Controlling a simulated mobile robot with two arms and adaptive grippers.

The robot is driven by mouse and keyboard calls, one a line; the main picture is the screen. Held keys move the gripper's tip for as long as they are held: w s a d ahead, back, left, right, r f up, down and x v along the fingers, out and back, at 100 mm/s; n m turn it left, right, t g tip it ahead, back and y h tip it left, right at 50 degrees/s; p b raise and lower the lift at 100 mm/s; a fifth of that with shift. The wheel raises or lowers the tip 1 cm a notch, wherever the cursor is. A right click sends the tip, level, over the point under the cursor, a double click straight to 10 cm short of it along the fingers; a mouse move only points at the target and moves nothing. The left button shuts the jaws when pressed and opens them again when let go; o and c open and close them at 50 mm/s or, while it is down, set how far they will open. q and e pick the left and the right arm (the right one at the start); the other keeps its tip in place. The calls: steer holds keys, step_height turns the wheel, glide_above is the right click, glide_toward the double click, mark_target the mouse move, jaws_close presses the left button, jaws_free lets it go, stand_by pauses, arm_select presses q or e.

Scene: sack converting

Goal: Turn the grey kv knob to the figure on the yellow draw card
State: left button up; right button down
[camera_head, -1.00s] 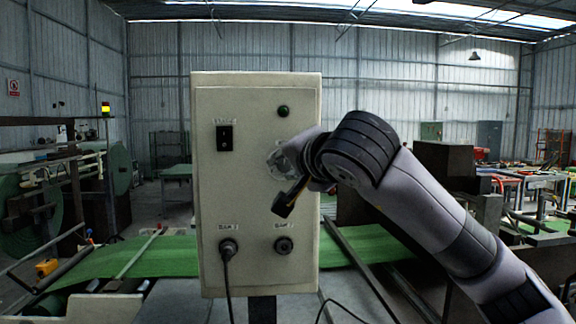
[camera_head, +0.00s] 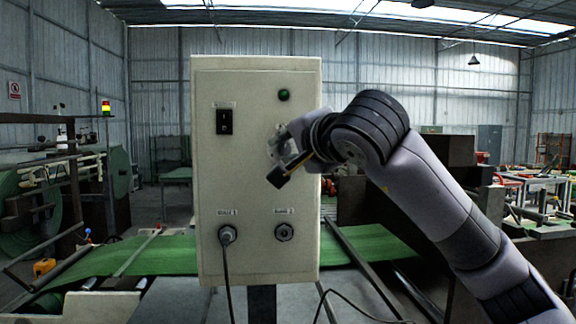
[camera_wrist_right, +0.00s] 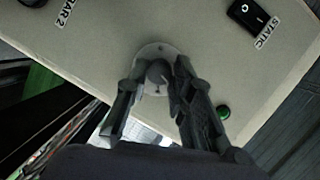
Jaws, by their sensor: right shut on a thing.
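The cream control box (camera_head: 215,180) stands upright in the middle of the head view. The grey knob (camera_wrist_right: 158,72) sits on a round pale dial plate (camera_wrist_right: 150,50) in the wrist view. My right gripper (camera_wrist_right: 166,88) is shut on the knob, one finger on each side. In the head view my right gripper (camera_head: 283,148) is at the box's right half and hides most of the knob and dial. The dial figures are too small to read. No yellow draw card can be made out. My left gripper is not in view.
The box carries a black switch (camera_head: 224,121) labelled STATIC, a green lamp (camera_head: 284,95) and two sockets below. A cable plug (camera_head: 227,235) fills the left socket; the right socket (camera_head: 284,232) is empty. Green sheet (camera_head: 160,256) runs behind the box.

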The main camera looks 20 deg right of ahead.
steer(key=m+b, duration=0.2)
steer(key=b, duration=0.1)
steer(key=m+t+b, duration=0.1)
steer(key=m+b, duration=0.1)
steer(key=b, duration=0.2)
steer(key=f+m+t+b, duration=0.1)
steer(key=m+b, duration=0.2)
steer(key=shift+y, duration=0.4)
steer(key=shift+r+m+t+b, duration=0.1)
steer(key=shift+m+t+b, duration=0.4)
steer(key=shift+m+b, duration=0.55)
steer(key=c, duration=1.4)
jaws_free()
steer(key=shift+r, duration=0.1)
steer(key=shift+s, duration=0.25)
steer(key=s+d+f, duration=0.1)
steer(key=s, duration=1)
steer(key=shift+s, duration=0.2)
